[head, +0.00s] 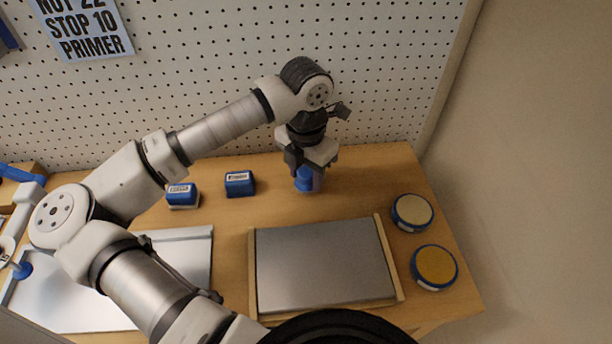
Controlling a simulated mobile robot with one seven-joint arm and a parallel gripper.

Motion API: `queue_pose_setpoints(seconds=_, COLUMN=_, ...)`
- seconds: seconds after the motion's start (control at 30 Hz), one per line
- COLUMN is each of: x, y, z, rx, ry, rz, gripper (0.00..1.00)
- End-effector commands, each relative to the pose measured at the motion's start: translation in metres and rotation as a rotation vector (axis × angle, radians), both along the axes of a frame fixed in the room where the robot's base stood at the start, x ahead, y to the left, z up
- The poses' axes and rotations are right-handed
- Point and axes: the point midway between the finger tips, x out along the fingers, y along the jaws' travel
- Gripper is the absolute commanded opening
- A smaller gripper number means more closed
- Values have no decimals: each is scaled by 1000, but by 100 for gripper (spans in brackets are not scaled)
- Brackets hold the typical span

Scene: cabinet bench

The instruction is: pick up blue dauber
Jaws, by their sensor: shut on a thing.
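The blue dauber (309,179) is at the back of the wooden bench, right of centre in the head view. My gripper (311,166) points down over it and is shut on its upper part. The gripper's fingers and housing hide part of the dauber. I cannot tell whether its base touches the bench top.
Two blue blocks with white labels (240,184) (182,195) stand left of the dauber. A grey plate with wooden side rails (318,265) lies in front. Two round blue-rimmed tins (412,213) (434,267) are at the right. A pegboard (390,70) rises behind the bench.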

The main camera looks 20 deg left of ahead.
Motion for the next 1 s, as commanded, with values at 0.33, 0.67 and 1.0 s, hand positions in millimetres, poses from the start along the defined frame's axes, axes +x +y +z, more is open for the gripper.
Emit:
queue_pose_setpoints(seconds=0.33, x=1, y=0, z=70, rx=5, ry=-4, rz=1, gripper=22)
queue_pose_setpoints(seconds=0.67, x=0, y=0, z=151, rx=2, ry=-2, rz=0, gripper=22)
queue_pose_setpoints(seconds=1.0, x=0, y=0, z=188, rx=0, ry=0, rz=0, gripper=22)
